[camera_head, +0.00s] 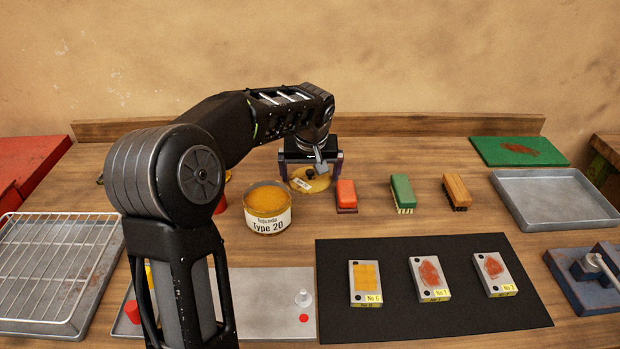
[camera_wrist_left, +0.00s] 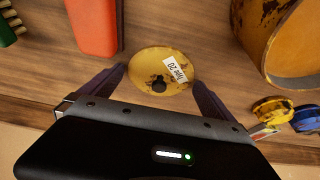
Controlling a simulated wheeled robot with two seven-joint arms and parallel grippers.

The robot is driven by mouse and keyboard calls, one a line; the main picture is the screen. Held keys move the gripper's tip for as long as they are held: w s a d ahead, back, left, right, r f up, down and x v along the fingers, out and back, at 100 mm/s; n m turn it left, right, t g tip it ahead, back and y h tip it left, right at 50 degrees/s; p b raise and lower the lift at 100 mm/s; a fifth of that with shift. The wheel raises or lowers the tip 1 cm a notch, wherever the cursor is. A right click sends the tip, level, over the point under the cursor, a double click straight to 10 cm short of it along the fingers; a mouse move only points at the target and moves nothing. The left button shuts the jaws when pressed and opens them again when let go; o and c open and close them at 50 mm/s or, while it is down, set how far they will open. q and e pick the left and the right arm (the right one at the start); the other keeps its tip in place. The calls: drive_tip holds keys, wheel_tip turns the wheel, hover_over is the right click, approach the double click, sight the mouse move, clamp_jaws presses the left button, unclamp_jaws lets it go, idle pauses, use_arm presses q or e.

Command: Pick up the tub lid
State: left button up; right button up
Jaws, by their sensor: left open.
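The tub lid (camera_head: 312,184) is a round yellow disc with dark worn patches, a black knob and a white label. The left gripper also shows in the head view (camera_head: 309,168), open above the lid. Part of the lid is hidden there. My right gripper is not in view.
Red (camera_head: 346,195), green (camera_head: 402,193) and orange (camera_head: 456,191) brushes stand right of the lid. A black mat (camera_head: 440,320) holds three labelled blocks. A wire rack (camera_head: 55,268) is at the left, a grey tray (camera_head: 553,200) at the right. A wooden ledge (camera_head: 400,125) runs behind.

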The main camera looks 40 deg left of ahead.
sight(310, 175)
use_arm(q)
drive_tip(key=shift+c, duration=0.6)
drive_tip(key=c, duration=0.9)
drive_tip(key=shift+c, duration=0.2)
wheel_tip(310, 175, up, 10)
drive_tip(key=shift+p, duration=0.3)
idle(0.4)
